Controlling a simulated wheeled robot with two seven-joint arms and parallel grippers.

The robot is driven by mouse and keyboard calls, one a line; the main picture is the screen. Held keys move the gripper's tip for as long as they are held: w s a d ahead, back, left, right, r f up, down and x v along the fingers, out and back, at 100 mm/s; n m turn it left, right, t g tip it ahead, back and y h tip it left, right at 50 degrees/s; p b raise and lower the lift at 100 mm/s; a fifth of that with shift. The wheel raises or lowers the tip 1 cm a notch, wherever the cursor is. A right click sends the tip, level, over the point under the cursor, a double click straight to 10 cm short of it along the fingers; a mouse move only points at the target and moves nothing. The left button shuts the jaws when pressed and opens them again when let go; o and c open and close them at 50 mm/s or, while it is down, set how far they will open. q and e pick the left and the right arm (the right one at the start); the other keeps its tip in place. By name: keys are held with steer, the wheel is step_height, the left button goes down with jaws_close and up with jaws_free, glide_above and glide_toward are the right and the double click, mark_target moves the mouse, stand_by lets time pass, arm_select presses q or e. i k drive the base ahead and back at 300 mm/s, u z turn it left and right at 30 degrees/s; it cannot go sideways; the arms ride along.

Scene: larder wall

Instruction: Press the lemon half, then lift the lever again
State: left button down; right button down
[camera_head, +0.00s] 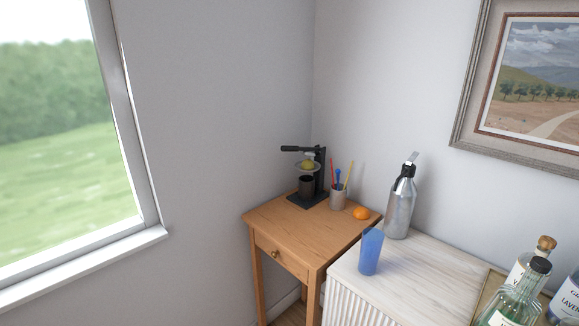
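A dark lever press (320,172) stands at the back of a small wooden table (290,232), near the room's corner. Its lever (293,149) points left and looks about level. The yellow lemon half (307,164) sits in the press's light-coloured holder, below the lever. A dark cup (306,186) stands under the holder on the press's base. Neither of my grippers is in view.
A grey holder with coloured sticks (338,198) and an orange (361,213) stand right of the press. A whitewashed cabinet (430,272) bears a blue cup (370,252), a metal siphon bottle (400,208) and glass bottles (515,300). The table's front is clear.

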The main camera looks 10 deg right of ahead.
mark_target(306, 151)
steer(key=k, duration=0.15)
steer(key=z, duration=1.2)
steer(key=i, duration=0.65)
steer(key=u, duration=0.25)
